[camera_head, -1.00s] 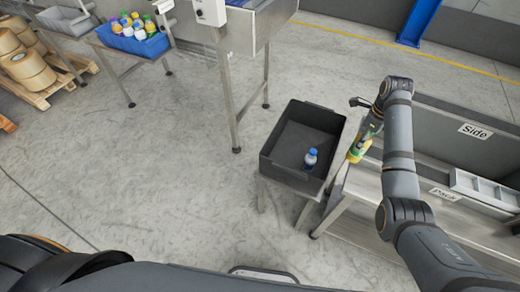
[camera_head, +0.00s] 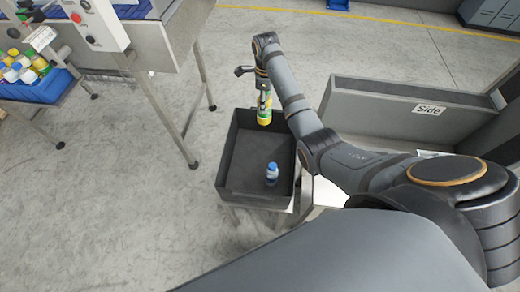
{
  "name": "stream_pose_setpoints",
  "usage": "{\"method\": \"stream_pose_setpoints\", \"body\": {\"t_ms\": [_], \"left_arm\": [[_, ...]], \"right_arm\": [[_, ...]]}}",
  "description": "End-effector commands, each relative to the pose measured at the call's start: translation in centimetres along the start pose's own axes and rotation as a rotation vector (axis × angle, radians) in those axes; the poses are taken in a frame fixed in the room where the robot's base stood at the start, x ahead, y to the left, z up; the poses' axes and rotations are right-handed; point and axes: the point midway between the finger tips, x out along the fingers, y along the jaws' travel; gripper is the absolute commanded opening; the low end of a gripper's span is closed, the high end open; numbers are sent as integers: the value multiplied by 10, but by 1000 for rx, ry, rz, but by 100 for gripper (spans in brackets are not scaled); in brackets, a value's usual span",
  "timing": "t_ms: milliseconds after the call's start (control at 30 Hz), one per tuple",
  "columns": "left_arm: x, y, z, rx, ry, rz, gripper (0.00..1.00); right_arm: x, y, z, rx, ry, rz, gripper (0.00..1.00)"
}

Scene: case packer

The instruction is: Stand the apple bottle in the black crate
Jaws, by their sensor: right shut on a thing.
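The black crate (camera_head: 226,158) stands on a low metal stand in the middle of the view. A small blue-capped bottle (camera_head: 272,174) stands upright inside it, toward the near right. My right gripper (camera_head: 264,98) is shut on a yellow and green bottle (camera_head: 264,115), which looks like the apple bottle. The bottle hangs about upright at the crate's far right part. I cannot tell how far its base is above the crate floor. My left gripper is not in view.
The crate's left half is clear.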

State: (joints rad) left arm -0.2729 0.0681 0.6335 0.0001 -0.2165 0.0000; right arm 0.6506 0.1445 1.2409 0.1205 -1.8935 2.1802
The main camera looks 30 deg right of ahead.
Motion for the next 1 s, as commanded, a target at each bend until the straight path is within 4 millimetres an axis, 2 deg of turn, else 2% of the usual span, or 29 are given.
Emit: {"method": "stream_pose_setpoints", "body": {"t_ms": [67,167,300,400,467,533,700,767,867,1000], "left_arm": [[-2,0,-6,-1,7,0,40],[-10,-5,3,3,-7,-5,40],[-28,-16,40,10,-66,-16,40],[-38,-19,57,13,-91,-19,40],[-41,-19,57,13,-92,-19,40],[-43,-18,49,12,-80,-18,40],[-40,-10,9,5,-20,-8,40],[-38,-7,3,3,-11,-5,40],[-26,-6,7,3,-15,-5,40],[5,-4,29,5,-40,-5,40]], "right_arm": [[4,4,2,0,0,4,8],[28,20,12,9,4,9,8],[83,62,33,27,9,11,8],[118,96,44,38,9,9,8],[134,114,50,41,6,6,8],[148,130,54,45,3,5,8],[160,142,58,47,-2,0,8],[162,142,57,47,-2,-1,8],[174,141,57,47,-1,0,8],[204,141,57,47,-1,0,8]]}}
